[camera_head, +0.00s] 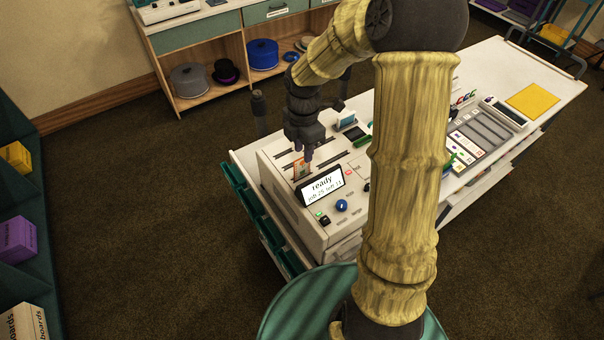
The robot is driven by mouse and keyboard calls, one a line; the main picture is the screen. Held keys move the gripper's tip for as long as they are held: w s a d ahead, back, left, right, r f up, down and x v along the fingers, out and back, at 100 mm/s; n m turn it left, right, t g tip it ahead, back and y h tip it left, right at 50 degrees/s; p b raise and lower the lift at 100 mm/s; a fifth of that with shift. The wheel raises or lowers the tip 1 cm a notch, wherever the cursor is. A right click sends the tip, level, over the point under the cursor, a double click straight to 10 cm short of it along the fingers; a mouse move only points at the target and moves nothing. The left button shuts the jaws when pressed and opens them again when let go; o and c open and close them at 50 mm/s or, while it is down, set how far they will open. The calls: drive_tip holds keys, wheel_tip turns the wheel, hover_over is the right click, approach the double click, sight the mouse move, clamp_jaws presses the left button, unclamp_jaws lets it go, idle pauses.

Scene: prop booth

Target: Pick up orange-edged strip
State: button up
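A small orange-edged strip (299,169) stands up from a slot in the top of the white machine (290,214), near its left end. Only a little of the strip shows, and its lower part is hidden. My gripper (304,153) points down just above and beside the strip, at the machine's slots. The fingers are small and dark here, and I cannot tell whether they touch the strip or how far apart they are.
The machine has a display reading "ready" (322,185) and a blue knob (341,206). It stands on a white table (545,85) that also holds a tray of cards (478,135) and a yellow pad (532,101). A wooden shelf (200,101) stands behind. My arm hides the table's middle.

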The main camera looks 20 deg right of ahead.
sight(302, 159)
wheel_tip(302, 159, down, 4)
drive_tip(key=shift+w+a+f+p, duration=0.15)
drive_tip(key=shift+f+p, duration=0.1)
drive_tip(key=shift+p, duration=0.35)
drive_tip(key=shift+c, duration=0.4)
clamp_jaws()
